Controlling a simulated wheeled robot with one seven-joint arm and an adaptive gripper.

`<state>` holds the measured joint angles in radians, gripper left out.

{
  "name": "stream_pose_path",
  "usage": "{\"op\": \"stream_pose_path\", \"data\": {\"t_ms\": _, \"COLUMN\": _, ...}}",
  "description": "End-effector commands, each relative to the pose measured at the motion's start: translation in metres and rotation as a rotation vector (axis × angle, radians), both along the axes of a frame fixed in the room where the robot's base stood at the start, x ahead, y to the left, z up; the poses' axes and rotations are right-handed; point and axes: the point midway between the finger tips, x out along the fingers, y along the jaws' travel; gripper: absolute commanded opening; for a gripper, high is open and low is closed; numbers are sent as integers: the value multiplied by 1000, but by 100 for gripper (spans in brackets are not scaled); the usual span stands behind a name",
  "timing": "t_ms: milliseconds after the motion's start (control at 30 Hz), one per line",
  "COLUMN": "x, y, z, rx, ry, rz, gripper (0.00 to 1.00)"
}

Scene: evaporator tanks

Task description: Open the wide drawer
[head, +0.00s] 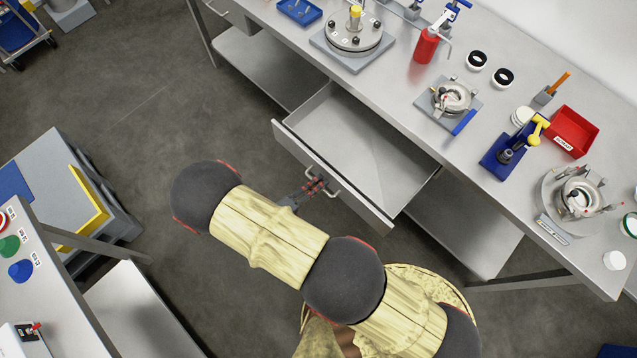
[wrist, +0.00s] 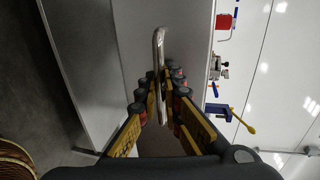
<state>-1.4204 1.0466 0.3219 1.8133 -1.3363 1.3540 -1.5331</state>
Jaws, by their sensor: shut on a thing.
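The wide drawer (head: 362,145) under the workbench stands pulled out, with its empty inside showing in the head view. Its metal bar handle (head: 336,190) is on the front panel. My gripper (head: 319,184) is at this handle, shut on it. In the wrist view the handle (wrist: 158,45) runs between the fingers of my gripper (wrist: 160,92), and the finger pads partly hide its lower part.
The workbench (head: 390,95) carries a red bottle (head: 426,46), a red bin (head: 573,131), a blue stand (head: 503,158) and round fixtures. A grey cart with a yellow bar (head: 90,205) stands at left. Floor (head: 150,110) is clear between.

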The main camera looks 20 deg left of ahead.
Motion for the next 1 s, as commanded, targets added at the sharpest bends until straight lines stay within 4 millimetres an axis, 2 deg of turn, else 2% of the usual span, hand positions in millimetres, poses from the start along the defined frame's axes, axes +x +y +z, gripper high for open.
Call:
{"op": "stream_pose_path", "data": {"t_ms": 167, "x": 0, "y": -1, "z": -1, "rx": 0, "ry": 2, "rz": 0, "gripper": 0}}
{"op": "stream_pose_path", "data": {"t_ms": 200, "x": 0, "y": -1, "z": -2, "rx": 0, "ry": 2, "rz": 0, "gripper": 9}}
{"op": "stream_pose_path", "data": {"t_ms": 300, "x": 0, "y": -1, "z": -1, "rx": 0, "ry": 2, "rz": 0, "gripper": 13}}
{"op": "stream_pose_path", "data": {"t_ms": 600, "x": 0, "y": 0, "z": 1, "rx": 0, "ry": 1, "rz": 0, "gripper": 13}}
{"op": "stream_pose_path", "data": {"t_ms": 733, "x": 0, "y": 1, "z": 10, "rx": 2, "ry": 0, "rz": 1, "gripper": 13}}
{"op": "stream_pose_path", "data": {"t_ms": 867, "x": 0, "y": 1, "z": 30, "rx": 2, "ry": -2, "rz": 1, "gripper": 13}}
{"op": "stream_pose_path", "data": {"t_ms": 967, "x": 0, "y": 1, "z": 49, "rx": 4, "ry": -5, "rz": 0, "gripper": 34}}
{"op": "stream_pose_path", "data": {"t_ms": 1000, "x": 0, "y": 1, "z": 57, "rx": 4, "ry": -5, "rz": 0, "gripper": 46}}
